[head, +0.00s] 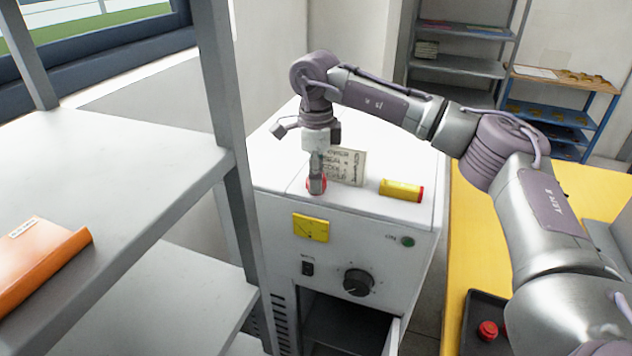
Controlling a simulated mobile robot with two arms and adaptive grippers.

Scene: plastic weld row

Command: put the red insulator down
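The red insulator (309,184) is at the top of the white machine cabinet, near its front edge. My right gripper (317,184) points straight down over it. A grey finger covers its middle, and red shows on both sides of the finger. The fingers appear shut on the insulator, seen nearly edge-on. The insulator's underside seems to be at the cabinet top, but whether it touches cannot be told. My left gripper is not in view.
A card (349,166) with writing stands just right of the gripper. A yellow cylinder with a red end (401,190) lies on the cabinet top (375,215). A grey shelf (110,150) stands left. A black tray (470,338) with a red piece (488,331) sits on the yellow table (463,245).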

